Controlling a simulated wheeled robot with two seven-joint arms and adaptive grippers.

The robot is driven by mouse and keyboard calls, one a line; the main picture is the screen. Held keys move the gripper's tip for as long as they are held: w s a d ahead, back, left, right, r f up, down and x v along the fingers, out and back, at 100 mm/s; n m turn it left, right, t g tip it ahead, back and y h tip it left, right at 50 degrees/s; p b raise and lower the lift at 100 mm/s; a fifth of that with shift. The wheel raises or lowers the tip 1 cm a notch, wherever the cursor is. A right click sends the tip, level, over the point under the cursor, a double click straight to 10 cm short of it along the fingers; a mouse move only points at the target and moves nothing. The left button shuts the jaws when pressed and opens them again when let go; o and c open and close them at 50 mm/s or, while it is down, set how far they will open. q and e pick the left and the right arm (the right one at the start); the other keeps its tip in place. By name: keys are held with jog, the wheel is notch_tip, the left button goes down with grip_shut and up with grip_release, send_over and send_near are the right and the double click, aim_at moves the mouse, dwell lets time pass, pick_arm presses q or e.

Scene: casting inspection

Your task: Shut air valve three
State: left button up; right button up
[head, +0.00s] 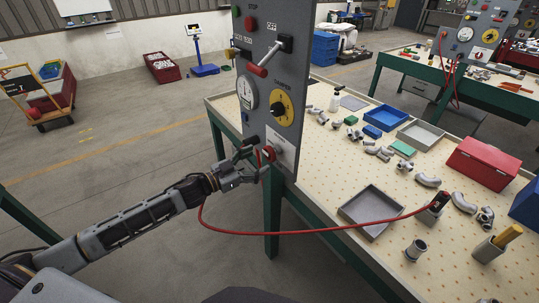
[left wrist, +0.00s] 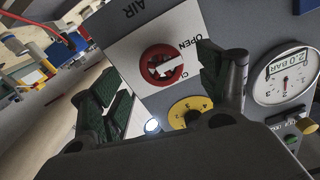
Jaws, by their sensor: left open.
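In the head view the red valve (head: 268,153) is low on the grey upright panel (head: 285,85). My left gripper (head: 257,163) is open just in front of it. In the left wrist view its fingers (left wrist: 160,88) stand apart on either side of the knob; I cannot tell whether they touch it. No valve number is readable. My right gripper is out of view.
A yellow dial (head: 283,108) and a pressure gauge (head: 248,92) sit above the valve. A red hose (head: 315,231) hangs from the panel to the perforated bench (head: 340,160). A grey tray (head: 370,230) and metal castings lie there.

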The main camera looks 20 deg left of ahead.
aim_at(267, 156)
pick_arm(q)
jog(key=shift+p+x, duration=0.55)
jog(key=shift+x, duration=2.35)
jog(key=c, duration=1.1)
jog(key=shift+o, duration=0.2)
